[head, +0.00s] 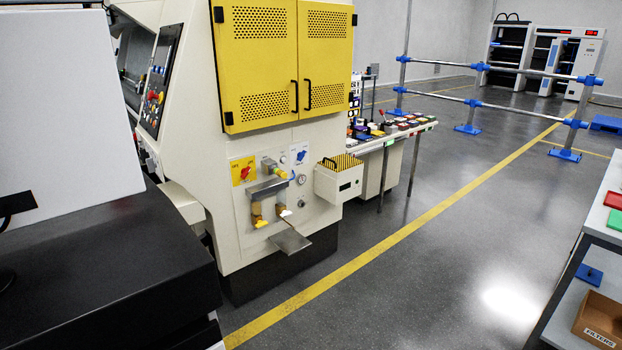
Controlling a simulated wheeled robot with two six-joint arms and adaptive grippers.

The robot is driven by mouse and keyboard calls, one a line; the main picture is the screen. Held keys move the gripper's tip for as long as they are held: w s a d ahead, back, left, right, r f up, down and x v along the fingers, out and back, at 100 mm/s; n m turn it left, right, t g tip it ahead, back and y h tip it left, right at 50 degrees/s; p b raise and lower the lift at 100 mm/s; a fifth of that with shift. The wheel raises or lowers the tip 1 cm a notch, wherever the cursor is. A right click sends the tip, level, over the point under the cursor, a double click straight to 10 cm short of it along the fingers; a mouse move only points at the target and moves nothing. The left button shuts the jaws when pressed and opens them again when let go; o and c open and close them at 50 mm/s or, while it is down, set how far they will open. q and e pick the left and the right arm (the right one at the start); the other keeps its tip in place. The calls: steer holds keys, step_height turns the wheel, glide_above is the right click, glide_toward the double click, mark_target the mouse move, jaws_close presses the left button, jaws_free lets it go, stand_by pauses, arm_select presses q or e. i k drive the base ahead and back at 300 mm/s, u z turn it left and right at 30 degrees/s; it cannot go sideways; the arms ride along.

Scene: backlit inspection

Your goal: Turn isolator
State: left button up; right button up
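A red rotary handle (245,172) on a yellow plate (237,178) looks like the isolator. It is on the lower front panel of the cream machine (240,235), below the yellow doors. The handle is small here and its exact angle is hard to read. A blue rotary knob (301,156) on a white plate is to its right. Neither of my grippers is in view, and nothing touches the handle.
Beside the handle are a grey bracket (268,190), yellow-handled valves (259,222) and a protruding metal tray (290,241). A vented box (338,178) juts out at right. A black-and-white unit (100,270) fills the left foreground. Open floor (400,270) lies right.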

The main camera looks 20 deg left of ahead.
mark_target(245, 171)
steer(key=z, duration=0.2)
steer(key=i, duration=1.15)
steer(key=u, duration=0.35)
steer(key=i, duration=1.45)
steer(key=u, duration=0.55)
